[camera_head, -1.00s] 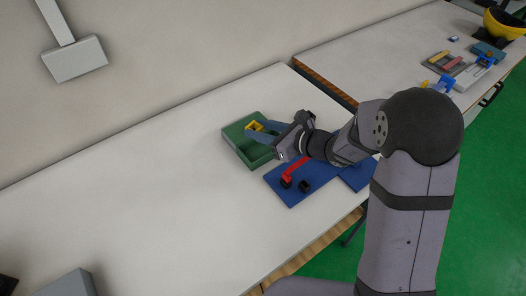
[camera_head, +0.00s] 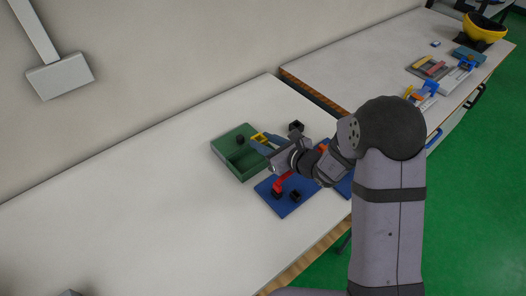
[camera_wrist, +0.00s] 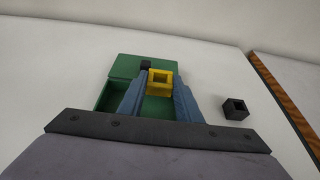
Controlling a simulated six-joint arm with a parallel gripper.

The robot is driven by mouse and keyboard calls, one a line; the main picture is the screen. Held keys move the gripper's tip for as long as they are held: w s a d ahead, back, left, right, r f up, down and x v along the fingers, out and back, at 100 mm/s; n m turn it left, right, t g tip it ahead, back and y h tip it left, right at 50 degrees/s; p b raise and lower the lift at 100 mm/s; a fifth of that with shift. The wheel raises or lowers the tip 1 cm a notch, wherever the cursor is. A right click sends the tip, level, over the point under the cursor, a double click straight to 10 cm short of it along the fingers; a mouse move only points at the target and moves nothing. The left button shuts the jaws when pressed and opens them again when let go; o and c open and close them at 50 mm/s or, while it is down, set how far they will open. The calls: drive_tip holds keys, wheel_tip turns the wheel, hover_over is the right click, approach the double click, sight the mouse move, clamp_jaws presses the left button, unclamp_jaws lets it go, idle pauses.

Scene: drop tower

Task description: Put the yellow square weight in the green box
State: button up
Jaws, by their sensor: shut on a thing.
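The yellow square weight (camera_head: 259,137) is a small block with a square hole. My gripper (camera_head: 261,142) is shut on it. In the wrist view the weight (camera_wrist: 160,85) sits between the two blue-grey fingertips (camera_wrist: 160,80). The green box (camera_head: 219,150) is an open, divided tray on the white table. In the head view the weight appears over the box's right side; its exact height above the box is unclear. My fingers hide part of the box in the wrist view (camera_wrist: 125,66).
A black piece (camera_head: 240,140) shows at the box. A black square weight (camera_head: 296,126) stands on the table right of the box. A blue board (camera_head: 290,205) with a red piece (camera_head: 284,182) and black blocks lies nearer. Table left of the box is clear.

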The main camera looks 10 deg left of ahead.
drive_tip(key=shift+f, duration=0.25)
drive_tip(key=shift+f, duration=2)
drive_tip(key=shift+f+b, duration=0.55)
drive_tip(key=shift+f, duration=0.15)
drive_tip(key=shift+s, duration=0.1)
